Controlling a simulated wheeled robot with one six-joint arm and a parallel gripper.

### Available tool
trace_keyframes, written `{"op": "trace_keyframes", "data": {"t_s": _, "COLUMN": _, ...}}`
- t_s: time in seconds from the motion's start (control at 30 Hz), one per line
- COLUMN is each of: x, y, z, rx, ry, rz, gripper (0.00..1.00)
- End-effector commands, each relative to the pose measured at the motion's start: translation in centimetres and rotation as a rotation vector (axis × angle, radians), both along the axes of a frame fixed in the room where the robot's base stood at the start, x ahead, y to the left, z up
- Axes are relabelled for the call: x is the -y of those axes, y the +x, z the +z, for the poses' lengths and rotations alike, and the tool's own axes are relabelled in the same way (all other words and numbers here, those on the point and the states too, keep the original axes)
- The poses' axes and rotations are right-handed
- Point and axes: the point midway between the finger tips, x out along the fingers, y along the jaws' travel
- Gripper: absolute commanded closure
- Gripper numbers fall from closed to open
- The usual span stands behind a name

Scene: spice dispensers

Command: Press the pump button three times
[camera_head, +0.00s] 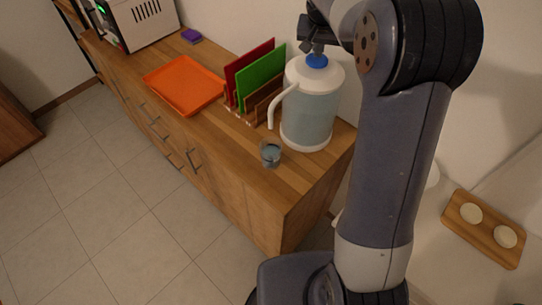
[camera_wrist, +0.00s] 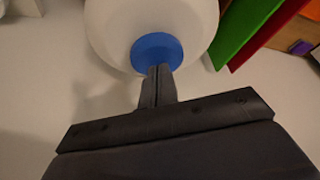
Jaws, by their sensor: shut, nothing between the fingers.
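The white pump dispenser (camera_head: 312,100) stands on the wooden counter near its right end, with a clear lower body and a curved spout on its left. Its round blue pump button (camera_head: 317,61) is on top, and it also shows in the wrist view (camera_wrist: 155,50). My gripper (camera_head: 311,48) is directly over the button, shut and empty, pointing down. In the wrist view the closed fingertips (camera_wrist: 158,72) overlap the near edge of the button; I cannot tell whether they touch it. A small glass (camera_head: 271,153) with bluish contents stands below the spout.
Red and green boards (camera_head: 262,76) stand in a rack left of the dispenser. A wall is close behind the dispenser.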

Motion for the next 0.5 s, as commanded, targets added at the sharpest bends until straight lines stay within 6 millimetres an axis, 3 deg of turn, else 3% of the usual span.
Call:
{"op": "trace_keyframes", "data": {"t_s": 0.27, "x": 0.0, "y": -0.1, "z": -0.3, "rx": -0.004, "ry": 0.0, "rz": 0.0, "gripper": 1.0}}
{"op": "trace_keyframes", "data": {"t_s": 0.5, "x": 0.0, "y": -0.1, "z": 0.8, "rx": -0.004, "ry": 0.0, "rz": 0.0, "gripper": 1.0}}
